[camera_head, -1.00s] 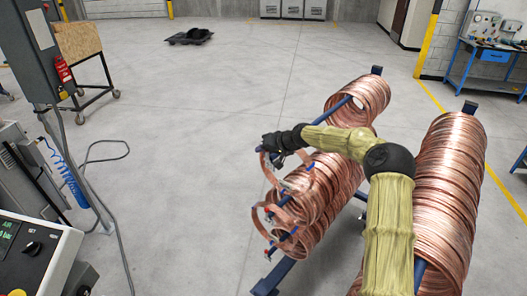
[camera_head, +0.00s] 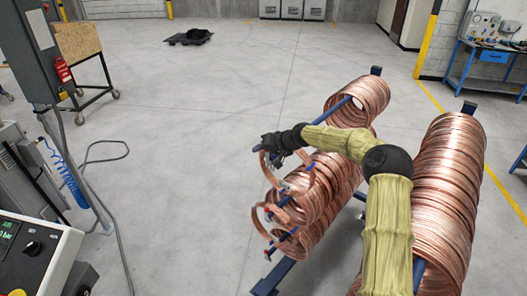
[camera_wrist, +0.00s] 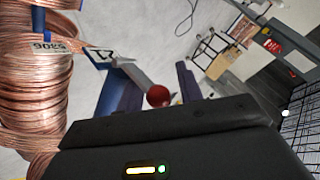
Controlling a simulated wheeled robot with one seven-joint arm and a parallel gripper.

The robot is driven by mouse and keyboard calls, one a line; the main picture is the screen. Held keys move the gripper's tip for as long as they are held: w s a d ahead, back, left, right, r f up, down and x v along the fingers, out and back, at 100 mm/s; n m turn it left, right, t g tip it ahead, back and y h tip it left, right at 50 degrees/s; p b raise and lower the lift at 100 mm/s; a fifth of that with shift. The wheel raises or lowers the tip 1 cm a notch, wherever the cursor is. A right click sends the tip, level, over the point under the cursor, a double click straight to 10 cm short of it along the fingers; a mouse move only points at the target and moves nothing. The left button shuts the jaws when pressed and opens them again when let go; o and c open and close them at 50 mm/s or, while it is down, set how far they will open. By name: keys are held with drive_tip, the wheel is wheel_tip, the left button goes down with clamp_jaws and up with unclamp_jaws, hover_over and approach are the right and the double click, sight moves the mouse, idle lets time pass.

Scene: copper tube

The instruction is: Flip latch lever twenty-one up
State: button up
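In the head view, my gripper (camera_head: 268,150) is at the left end of the arm, above and beside the near end of the left rack bar. In the wrist view, its two dark fingers (camera_wrist: 155,88) stand apart. A red ball knob (camera_wrist: 158,95) shows in the gap between them, with clear space on both sides. A blue bar (camera_wrist: 108,92) and a grey plate lie just left of the knob. I cannot tell how the lever joins them. The lever is not distinguishable in the head view.
Copper coils (camera_head: 330,185) hang on the left rack bar, with loose loops (camera_head: 283,215) at its near end. Another large coil (camera_head: 448,190) is on the right. A control panel (camera_head: 35,255) stands at the lower left. The floor between is open.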

drive_tip(key=shift+d+f, duration=0.2)
